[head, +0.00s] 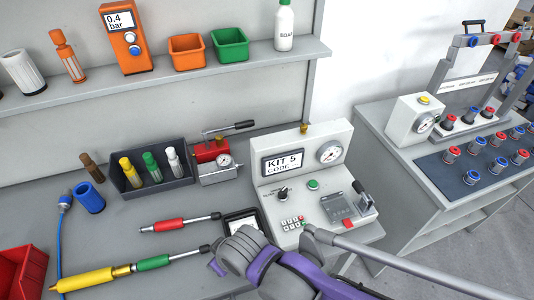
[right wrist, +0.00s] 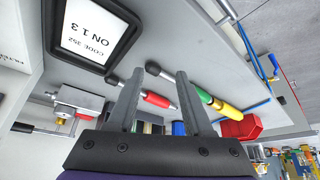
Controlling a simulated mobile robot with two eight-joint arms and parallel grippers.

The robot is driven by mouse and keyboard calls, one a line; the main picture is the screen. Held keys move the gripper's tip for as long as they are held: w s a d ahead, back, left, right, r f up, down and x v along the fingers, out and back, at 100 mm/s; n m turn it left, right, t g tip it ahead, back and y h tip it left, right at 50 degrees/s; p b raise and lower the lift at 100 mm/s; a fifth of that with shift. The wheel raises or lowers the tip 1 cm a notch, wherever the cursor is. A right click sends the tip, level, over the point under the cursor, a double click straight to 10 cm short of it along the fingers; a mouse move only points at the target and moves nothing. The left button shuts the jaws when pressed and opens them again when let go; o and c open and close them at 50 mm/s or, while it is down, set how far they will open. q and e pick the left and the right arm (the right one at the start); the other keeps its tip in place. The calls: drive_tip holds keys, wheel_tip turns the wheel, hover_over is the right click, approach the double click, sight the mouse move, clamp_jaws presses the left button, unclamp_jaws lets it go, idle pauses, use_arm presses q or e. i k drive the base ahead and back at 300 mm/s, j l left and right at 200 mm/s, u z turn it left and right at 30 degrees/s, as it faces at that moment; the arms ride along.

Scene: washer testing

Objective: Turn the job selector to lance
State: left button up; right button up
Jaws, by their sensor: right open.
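The job selector (head: 283,194) is a small dark knob on the sloped face of a light grey test console (head: 262,222), below the screen reading "KIT 5 CODE" (head: 284,162). Its markings are too small to read. My right gripper (head: 228,256) is in front of the console's lower left, apart from the knob. In the right wrist view its two fingers (right wrist: 161,74) are spread with nothing between them. The knob does not show in that view. My left gripper is not in view.
The console also has a green button (head: 313,184), a keypad (head: 292,224), a gauge (head: 330,152) and a black lever (head: 361,190). A black-framed card (right wrist: 92,28) lies left of the console. A grey pole (head: 400,262) crosses the lower right. Red-sleeved (head: 168,225) and yellow (head: 85,280) lances lie left.

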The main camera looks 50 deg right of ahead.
sight(282, 195)
drive_tip(key=k+z, duration=0.15)
drive_tip(key=z, duration=2)
